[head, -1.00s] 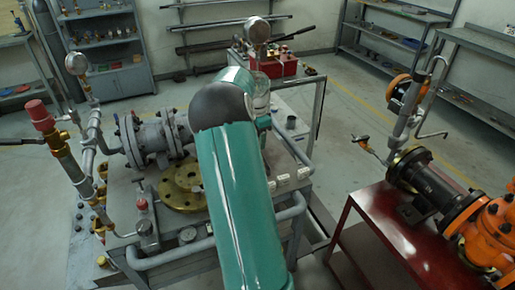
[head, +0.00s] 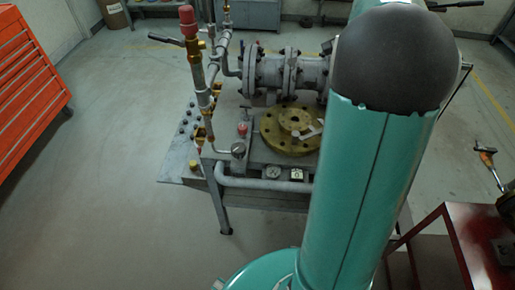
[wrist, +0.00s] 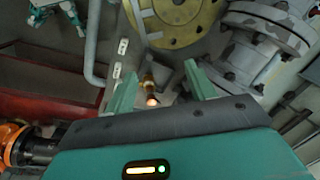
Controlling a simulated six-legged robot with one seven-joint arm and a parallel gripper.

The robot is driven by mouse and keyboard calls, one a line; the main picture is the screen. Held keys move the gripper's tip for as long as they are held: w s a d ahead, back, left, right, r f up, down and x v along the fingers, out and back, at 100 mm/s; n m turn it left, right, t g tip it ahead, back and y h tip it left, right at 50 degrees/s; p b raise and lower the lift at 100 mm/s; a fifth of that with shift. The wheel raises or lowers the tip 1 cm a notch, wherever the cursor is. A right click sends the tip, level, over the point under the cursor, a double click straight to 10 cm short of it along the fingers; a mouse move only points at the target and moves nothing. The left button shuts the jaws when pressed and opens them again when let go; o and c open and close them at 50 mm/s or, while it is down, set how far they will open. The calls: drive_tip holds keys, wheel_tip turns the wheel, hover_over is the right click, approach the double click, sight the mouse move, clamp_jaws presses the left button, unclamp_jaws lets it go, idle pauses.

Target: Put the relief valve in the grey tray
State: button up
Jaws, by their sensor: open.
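My gripper (wrist: 160,88) shows in the wrist view with its two green fingers wide apart and nothing held between them. A small brass fitting (wrist: 151,88) shows in the gap between the fingers, below them; I cannot tell whether it is the relief valve. In the head view, a tall brass and grey fitting with a red cap (head: 188,22) stands upright on pipework at the left of the grey bench; it may be a relief valve too. I cannot make out the grey tray for certain. My arm hides the right part of the bench, and the gripper does not show in the head view.
A brass flange (head: 291,128) lies on the bench beside grey flanged pipe (head: 268,73). A grey rail (head: 262,184) runs along the bench front. A red table (head: 470,235) stands at right and an orange drawer cabinet (head: 25,75) at far left. The floor between cabinet and bench is clear.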

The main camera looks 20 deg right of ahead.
drive_tip(key=s+a+r+n+t, duration=0.1)
drive_tip(key=s+a+r+n, duration=0.15)
drive_tip(key=a, duration=0.45)
drive_tip(key=s+a+r+n, duration=0.1)
drive_tip(key=a+n, duration=0.2)
drive_tip(key=a, duration=0.4)
drive_tip(key=s+a+r+n+t, duration=0.1)
drive_tip(key=s+a+r+n, duration=0.15)
drive_tip(key=a, duration=0.45)
drive_tip(key=s+a+f+n+t, duration=0.1)
drive_tip(key=s+a+f+n, duration=0.2)
drive_tip(key=s+a+n, duration=0.6)
drive_tip(key=a, duration=0.3)
drive_tip(key=shift+s+a+f+t, duration=0.15)
drive_tip(key=shift+a+t, duration=0.05)
drive_tip(key=shift+t, duration=0.2)
drive_tip(key=shift+d, duration=0.1)
